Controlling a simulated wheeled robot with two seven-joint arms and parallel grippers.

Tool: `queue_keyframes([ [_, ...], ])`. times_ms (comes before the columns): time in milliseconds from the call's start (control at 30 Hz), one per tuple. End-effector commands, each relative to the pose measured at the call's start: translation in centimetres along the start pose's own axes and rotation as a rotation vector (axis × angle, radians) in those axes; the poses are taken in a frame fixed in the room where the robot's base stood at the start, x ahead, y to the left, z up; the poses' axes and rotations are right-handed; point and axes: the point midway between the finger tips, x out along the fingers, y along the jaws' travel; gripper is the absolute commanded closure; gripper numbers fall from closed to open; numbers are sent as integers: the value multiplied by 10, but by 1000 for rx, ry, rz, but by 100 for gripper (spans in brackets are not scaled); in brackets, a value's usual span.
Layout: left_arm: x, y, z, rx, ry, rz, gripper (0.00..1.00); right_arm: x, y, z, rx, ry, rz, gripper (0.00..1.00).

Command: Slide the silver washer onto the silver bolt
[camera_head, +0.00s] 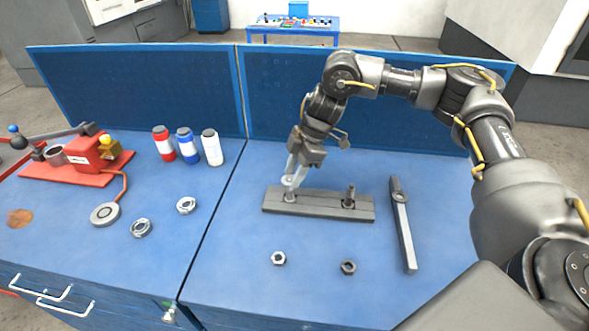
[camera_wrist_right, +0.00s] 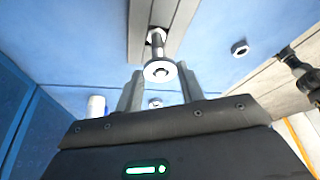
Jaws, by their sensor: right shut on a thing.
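My right gripper (camera_head: 289,182) is shut on the silver washer (camera_head: 288,180), at the top of the silver bolt (camera_head: 290,196). The bolt stands upright at the left end of a grey bar (camera_head: 320,205). In the right wrist view, the washer (camera_wrist_right: 160,71) lies flat between the fingertips, in line with the tip of the bolt (camera_wrist_right: 157,45). I cannot tell if the bolt's tip is inside the washer's hole. A darker bolt (camera_head: 349,196) stands at the bar's right end. My left gripper is not in view.
A silver nut (camera_head: 278,258) and a dark nut (camera_head: 348,267) lie in front of the bar. A long wrench (camera_head: 402,225) lies to its right. Bottles (camera_head: 187,145), rings (camera_head: 141,228) and a red device (camera_head: 85,155) occupy the left table. A blue panel (camera_head: 400,110) stands behind.

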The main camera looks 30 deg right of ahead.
Motion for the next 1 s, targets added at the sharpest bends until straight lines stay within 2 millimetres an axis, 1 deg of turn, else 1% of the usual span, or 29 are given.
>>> queue_keyframes([
  [333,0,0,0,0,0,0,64,0,0,0,-1,0,1,85],
  [367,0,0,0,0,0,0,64,0,0,0,-1,0,1,60],
  [500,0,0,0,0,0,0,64,0,0,0,-1,1,0,42],
  [533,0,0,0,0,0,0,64,0,0,0,-1,1,0,38],
  [567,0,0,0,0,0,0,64,0,0,0,-1,1,0,36],
  [867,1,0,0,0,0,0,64,-2,0,0,-1,1,1,36],
  [967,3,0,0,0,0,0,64,-11,1,0,-1,2,3,36],
  [1000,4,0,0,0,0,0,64,-17,1,0,-1,2,4,36],
])
